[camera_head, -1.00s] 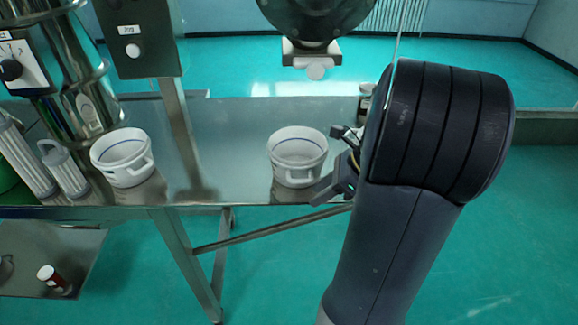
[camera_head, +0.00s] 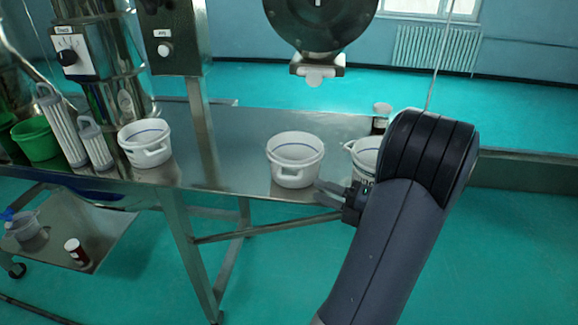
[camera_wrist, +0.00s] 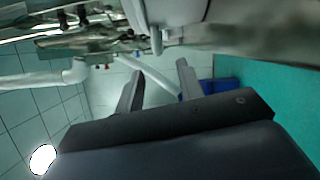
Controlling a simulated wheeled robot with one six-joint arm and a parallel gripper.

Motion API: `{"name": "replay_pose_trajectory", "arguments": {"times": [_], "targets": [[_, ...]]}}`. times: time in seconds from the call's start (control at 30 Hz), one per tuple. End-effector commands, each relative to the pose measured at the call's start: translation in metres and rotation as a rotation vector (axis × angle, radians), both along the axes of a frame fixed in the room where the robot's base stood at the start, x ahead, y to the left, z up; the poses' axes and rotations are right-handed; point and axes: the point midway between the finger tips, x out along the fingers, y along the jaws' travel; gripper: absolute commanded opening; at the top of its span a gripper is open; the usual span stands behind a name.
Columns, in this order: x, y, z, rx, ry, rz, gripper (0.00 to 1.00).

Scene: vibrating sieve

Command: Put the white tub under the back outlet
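One (camera_head: 145,155) is at the left, one (camera_head: 292,177) is in the middle, and one (camera_head: 361,152) is at the right, partly hidden by my arm. My gripper (camera_head: 317,190) is open and empty, at the table's front edge, just right of and below the middle tub. In the wrist view its two fingers (camera_wrist: 158,80) are apart. A white tub-like body (camera_wrist: 180,10) with a handle shows beyond them. I cannot tell which outlet is the back one.
A dark round housing with a pale spout (camera_head: 316,72) hangs above the middle tub. A steel machine (camera_head: 125,75), a control post (camera_head: 203,120), white ribbed cylinders (camera_head: 62,125) and a green bucket (camera_head: 37,139) are at the left. The steel table (camera_head: 235,145) is clear between the left and middle tubs.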

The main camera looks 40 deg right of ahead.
Motion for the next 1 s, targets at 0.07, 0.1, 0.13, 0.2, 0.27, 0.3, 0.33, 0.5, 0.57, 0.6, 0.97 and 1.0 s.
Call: {"name": "replay_pose_trajectory", "arguments": {"times": [0.07,0.1,0.13,0.2,0.27,0.3,0.33,0.5,0.57,0.6,0.97,1.0], "targets": [[0.013,0.006,0.002,-0.001,0.001,0.005,0.36],[0.018,0.008,0.002,-0.002,0.001,0.007,0.36],[0.022,0.010,0.002,-0.002,0.001,0.006,0.36],[0.029,0.012,0.003,-0.003,0.001,0.005,0.36],[0.032,0.013,0.003,-0.004,0.001,0.003,0.36],[0.034,0.014,0.003,-0.004,0.001,0.003,0.36],[0.035,0.015,0.003,-0.004,0.002,0.004,0.36],[0.053,0.022,0.007,-0.004,0.002,0.006,0.36],[0.062,0.026,0.009,-0.004,0.001,0.008,0.36],[0.067,0.027,0.009,-0.004,0.002,0.006,0.36],[0.082,0.032,0.009,-0.005,0.002,0.002,0.36],[0.082,0.032,0.009,-0.005,0.002,0.002,0.36]]}}
